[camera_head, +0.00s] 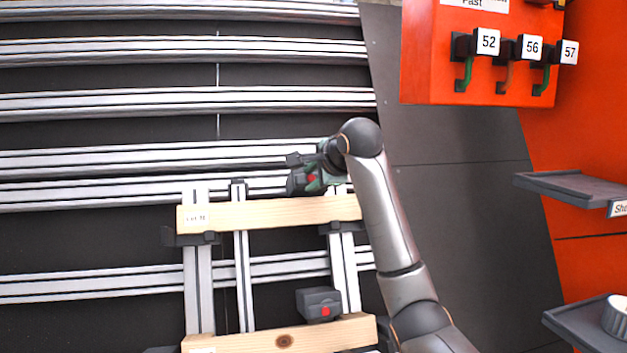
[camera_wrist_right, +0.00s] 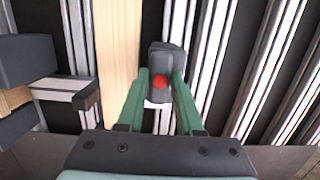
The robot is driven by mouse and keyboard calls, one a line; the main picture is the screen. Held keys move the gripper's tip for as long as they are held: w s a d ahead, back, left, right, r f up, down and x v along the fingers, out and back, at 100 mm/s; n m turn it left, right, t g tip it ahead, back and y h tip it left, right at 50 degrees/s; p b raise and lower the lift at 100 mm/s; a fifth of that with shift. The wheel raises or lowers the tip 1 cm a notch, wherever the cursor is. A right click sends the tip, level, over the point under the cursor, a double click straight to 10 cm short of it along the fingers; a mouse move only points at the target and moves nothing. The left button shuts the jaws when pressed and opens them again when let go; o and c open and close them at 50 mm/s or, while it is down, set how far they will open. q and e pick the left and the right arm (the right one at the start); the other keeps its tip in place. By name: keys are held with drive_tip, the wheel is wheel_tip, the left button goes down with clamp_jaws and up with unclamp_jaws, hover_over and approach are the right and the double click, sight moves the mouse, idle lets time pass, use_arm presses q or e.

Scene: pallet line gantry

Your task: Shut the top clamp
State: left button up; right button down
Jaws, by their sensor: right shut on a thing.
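The top clamp (camera_head: 298,182) is a dark block with a red spot, at the upper edge of the upper wooden board (camera_head: 270,213). My right gripper (camera_head: 318,178) is shut on it; in the right wrist view the green fingers (camera_wrist_right: 160,100) sit on either side of the clamp (camera_wrist_right: 168,58). The board (camera_wrist_right: 118,50) lies just left of the clamp there. I cannot tell whether clamp and board touch. A second dark clamp with a red spot (camera_head: 318,304) stands above the lower wooden board (camera_head: 285,340). My left gripper is out of view.
Aluminium rails (camera_head: 180,100) run across the dark panel, with upright profiles (camera_head: 198,285) behind the boards. Black brackets (camera_head: 190,237) sit under the upper board. At right are an orange panel with numbered hooks (camera_head: 488,42) and a grey shelf (camera_head: 575,186).

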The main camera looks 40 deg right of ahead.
drive_tip(key=shift+a+f+m+b, duration=0.1)
drive_tip(key=shift+f+m+b, duration=0.1)
drive_tip(key=shift+m+b, duration=0.45)
drive_tip(key=shift+m, duration=1.15)
drive_tip(key=shift+m+t+h+b, duration=0.3)
drive_tip(key=shift+m, duration=0.8)
drive_tip(key=m, duration=0.2)
drive_tip(key=shift+r+m, duration=0.2)
drive_tip(key=shift+m, duration=0.1)
